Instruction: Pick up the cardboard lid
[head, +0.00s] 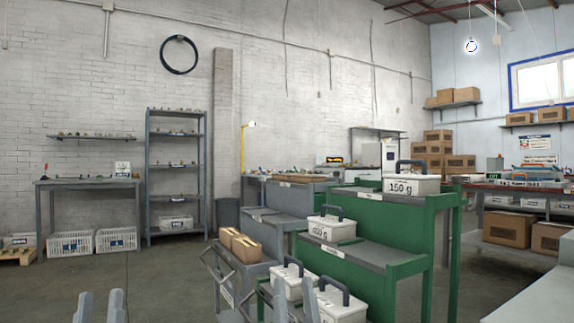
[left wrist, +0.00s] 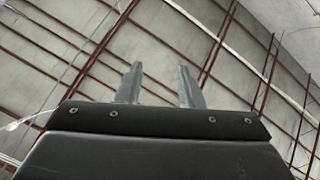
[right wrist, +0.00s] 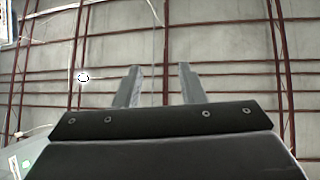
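I cannot make out a separate cardboard lid in any view. My left gripper (head: 100,306) is at the bottom left of the head view, pointing up. Its two fingers are apart and empty, as the left wrist view (left wrist: 158,88) also shows. My right gripper (head: 294,302) is at the bottom middle, in front of the trolley and white weights. The right wrist view (right wrist: 158,88) shows its fingers apart and empty, against the ceiling.
A green stepped stand (head: 378,223) bears white handled weights, one marked 150 g (head: 411,184). A grey trolley (head: 213,253) stands left of it. Cardboard cartons (head: 507,228) sit at the right. A shelf rack (head: 177,180) and workbench (head: 89,183) line the wall. Open floor lies at left.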

